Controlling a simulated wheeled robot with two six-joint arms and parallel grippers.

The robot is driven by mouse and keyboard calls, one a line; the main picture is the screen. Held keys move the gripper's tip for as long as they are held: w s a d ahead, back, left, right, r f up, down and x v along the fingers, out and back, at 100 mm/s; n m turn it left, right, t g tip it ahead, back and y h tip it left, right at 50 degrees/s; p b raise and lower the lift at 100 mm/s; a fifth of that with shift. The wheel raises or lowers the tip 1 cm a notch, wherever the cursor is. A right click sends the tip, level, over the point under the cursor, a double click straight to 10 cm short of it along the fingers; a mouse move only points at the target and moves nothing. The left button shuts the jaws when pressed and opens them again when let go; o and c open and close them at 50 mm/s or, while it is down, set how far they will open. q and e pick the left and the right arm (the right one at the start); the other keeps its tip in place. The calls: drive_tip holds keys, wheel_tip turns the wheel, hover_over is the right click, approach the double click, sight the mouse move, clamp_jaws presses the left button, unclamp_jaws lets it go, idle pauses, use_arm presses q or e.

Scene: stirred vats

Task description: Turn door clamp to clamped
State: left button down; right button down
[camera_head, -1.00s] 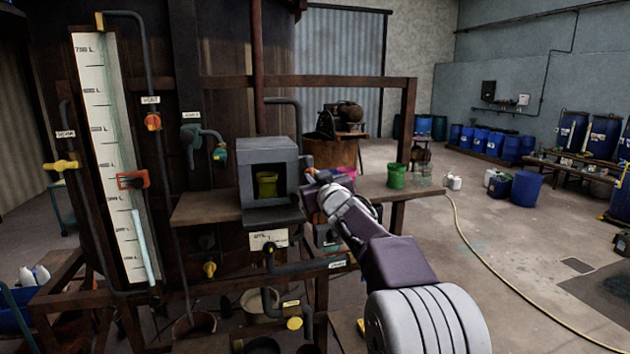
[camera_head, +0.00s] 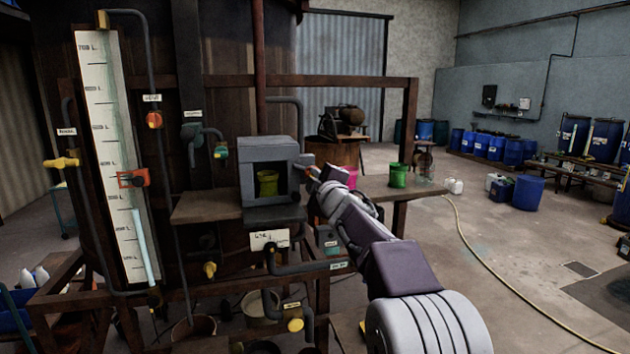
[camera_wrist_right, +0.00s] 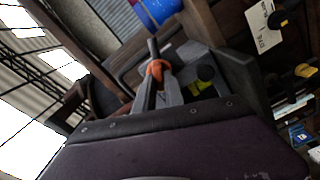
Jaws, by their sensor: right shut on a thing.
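A grey box (camera_head: 270,150) with an open front stands on the wooden shelf, with a green cup (camera_head: 267,184) inside it. A dark flap (camera_head: 275,216) lies below its opening. My right gripper (camera_head: 311,173) is at the box's right side, beside the opening. In the right wrist view its fingers (camera_wrist_right: 157,80) are shut on the orange part of a clamp handle (camera_wrist_right: 156,69), with a dark rod standing out beyond it. The clamp is small and partly hidden by the gripper in the head view, so its exact angle is hard to tell. My left gripper is out of view.
A green cup (camera_head: 398,175) and a pink item (camera_head: 347,178) stand on the shelf to the right of my gripper. Pipes and valves surround the box on the left and below. The floor to the right is mostly open, with a yellow hose (camera_head: 478,260).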

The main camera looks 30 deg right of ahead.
drive_tip(key=shift+n+b, duration=0.35)
drive_tip(key=shift+n, duration=1.95)
drive_tip(key=c, duration=1.5)
unclamp_jaws()
drive_tip(key=shift+o, duration=0.3)
drive_tip(key=shift+w+f, duration=0.1)
drive_tip(key=v, duration=0.9)
drive_tip(key=shift+b, duration=0.45)
drive_tip(key=shift+d, duration=0.15)
